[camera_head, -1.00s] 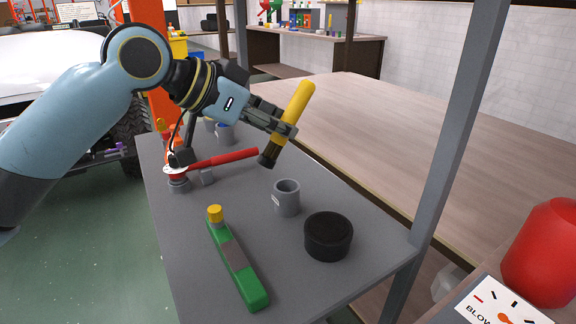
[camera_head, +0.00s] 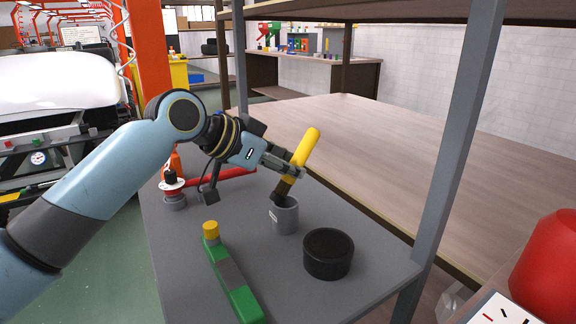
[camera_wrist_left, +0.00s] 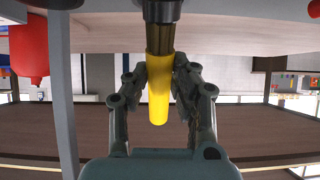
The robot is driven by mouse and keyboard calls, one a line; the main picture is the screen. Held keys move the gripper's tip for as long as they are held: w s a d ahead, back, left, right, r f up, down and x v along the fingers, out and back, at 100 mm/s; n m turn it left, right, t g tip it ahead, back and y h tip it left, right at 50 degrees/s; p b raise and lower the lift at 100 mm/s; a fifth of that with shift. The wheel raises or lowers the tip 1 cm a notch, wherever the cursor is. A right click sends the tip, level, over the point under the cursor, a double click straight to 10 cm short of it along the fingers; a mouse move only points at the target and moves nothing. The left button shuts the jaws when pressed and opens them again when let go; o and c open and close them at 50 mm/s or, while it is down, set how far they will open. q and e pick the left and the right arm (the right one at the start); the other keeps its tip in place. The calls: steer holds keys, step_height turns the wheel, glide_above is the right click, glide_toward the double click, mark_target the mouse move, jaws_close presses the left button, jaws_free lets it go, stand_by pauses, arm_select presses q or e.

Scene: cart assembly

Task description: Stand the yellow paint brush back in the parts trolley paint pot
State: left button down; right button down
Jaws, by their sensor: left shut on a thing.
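The yellow paint brush (camera_head: 305,150) has a yellow handle and dark bristles. My left gripper (camera_head: 297,169) is shut on its handle and holds it tilted, bristles down, with the handle top leaning right. The bristle end is at the mouth of the grey paint pot (camera_head: 285,217) on the grey trolley top; I cannot tell how far inside it is. In the left wrist view the brush (camera_wrist_left: 159,95) sits between the two fingers, its bristles towards the dark round shape at the top edge. My right gripper is not in view.
A black round tub (camera_head: 328,255) stands right of the pot. A green tool with a yellow cap (camera_head: 230,276) lies in front. A red-handled tool (camera_head: 222,176) lies behind my arm. A grey post (camera_head: 455,150) rises at the trolley's right.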

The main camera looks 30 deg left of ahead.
arm_select(q)
steer(key=shift+f, duration=0.45)
steer(key=c, duration=1.3)
jaws_free()
steer(key=shift+o, duration=0.9)
steer(key=shift+r, duration=0.35)
steer(key=p+v, duration=0.4)
steer(key=v, duration=0.8)
steer(key=shift+r, duration=0.15)
steer(key=shift+s, duration=0.1)
